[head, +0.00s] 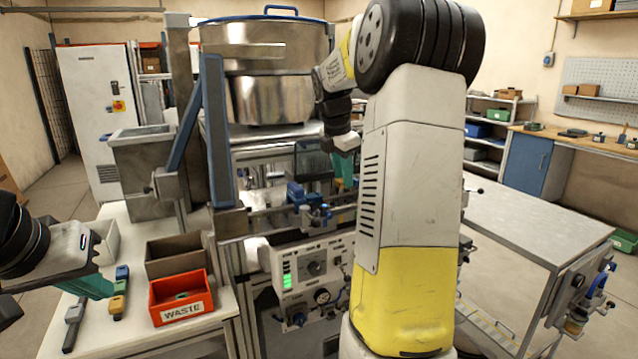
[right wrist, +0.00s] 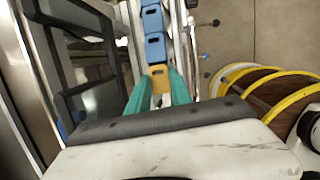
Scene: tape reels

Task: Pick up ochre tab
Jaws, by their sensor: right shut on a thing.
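In the right wrist view the ochre tab (right wrist: 158,78) sits between the teal fingertips of my right gripper (right wrist: 160,92), which is shut on it. Blue tabs (right wrist: 154,46) lie in line just beyond it. In the head view my right gripper (head: 345,170) is over the machine, partly hidden by my arm, and I cannot make out the tab there. My left gripper (head: 92,286) is above the white table at the left; I cannot tell whether its fingers are apart. Another ochre piece (head: 118,303) lies on that table in a strip with blue and green pieces.
A red bin marked WASTE (head: 180,297) and a brown bin (head: 174,256) stand on the white table (head: 140,345). A large steel drum (head: 265,70) tops the machine. A grey table (head: 545,225) is at the right. Yellow-edged reels (right wrist: 265,95) show in the right wrist view.

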